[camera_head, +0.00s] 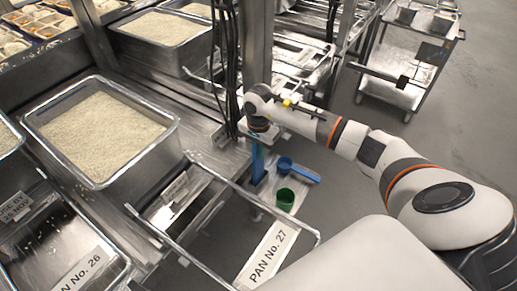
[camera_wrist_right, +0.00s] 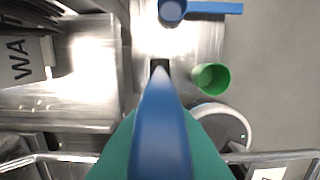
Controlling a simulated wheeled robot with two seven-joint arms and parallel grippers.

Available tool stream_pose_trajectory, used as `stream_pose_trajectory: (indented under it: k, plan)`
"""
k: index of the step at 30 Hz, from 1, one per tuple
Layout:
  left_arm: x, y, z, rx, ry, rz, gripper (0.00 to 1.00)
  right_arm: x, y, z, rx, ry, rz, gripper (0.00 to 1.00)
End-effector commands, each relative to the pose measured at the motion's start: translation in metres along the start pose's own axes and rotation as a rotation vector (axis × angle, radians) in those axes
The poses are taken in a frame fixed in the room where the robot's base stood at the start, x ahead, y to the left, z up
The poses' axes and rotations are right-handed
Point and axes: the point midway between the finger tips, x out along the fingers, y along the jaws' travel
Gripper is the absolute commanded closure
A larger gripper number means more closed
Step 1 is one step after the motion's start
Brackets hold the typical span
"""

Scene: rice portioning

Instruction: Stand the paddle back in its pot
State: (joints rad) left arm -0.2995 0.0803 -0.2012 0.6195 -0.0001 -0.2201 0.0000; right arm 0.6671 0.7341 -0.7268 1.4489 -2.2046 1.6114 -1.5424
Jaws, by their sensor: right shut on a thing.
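My right gripper (camera_head: 257,150) points straight down and is shut on the blue paddle (camera_head: 258,176), which hangs upright below it. In the right wrist view the paddle (camera_wrist_right: 160,130) runs away from the camera between the teal fingers, its far end narrowing toward a small dark square (camera_wrist_right: 160,64). I cannot tell whether that dark square is the pot's opening or whether the paddle's end is inside it. A round, pale-rimmed thing (camera_wrist_right: 228,122), partly hidden by the gripper, lies beside the paddle; I cannot tell if it is a pot. My left gripper is not in view.
A green cup (camera_head: 285,199) and a blue scoop (camera_head: 287,164) are close to the paddle on the metal ledge. A rice pan (camera_head: 165,160) stands to the left. An empty metal frame labelled PAN No. 27 (camera_head: 268,250) is in front. A trolley (camera_head: 405,92) stands behind right.

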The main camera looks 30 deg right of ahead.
Motion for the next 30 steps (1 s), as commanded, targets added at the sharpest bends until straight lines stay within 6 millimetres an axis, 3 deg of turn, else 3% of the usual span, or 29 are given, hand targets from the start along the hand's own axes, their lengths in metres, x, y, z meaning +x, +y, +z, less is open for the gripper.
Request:
stream_pose_trajectory:
  k: [18, 28, 29, 30]
  plan:
    - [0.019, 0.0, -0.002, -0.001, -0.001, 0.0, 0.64, 0.02, 0.0, 0.0, 0.001, 0.0, 0.0, 1.0]
    - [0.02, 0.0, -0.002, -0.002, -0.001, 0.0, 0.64, 0.021, 0.0, 0.0, 0.001, 0.0, 0.0, 1.0]
    - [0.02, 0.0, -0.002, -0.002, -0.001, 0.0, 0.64, 0.021, 0.0, 0.0, 0.001, 0.0, 0.0, 0.86]
    - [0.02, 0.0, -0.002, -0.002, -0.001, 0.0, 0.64, 0.021, 0.0, 0.0, 0.001, 0.0, 0.0, 0.8]
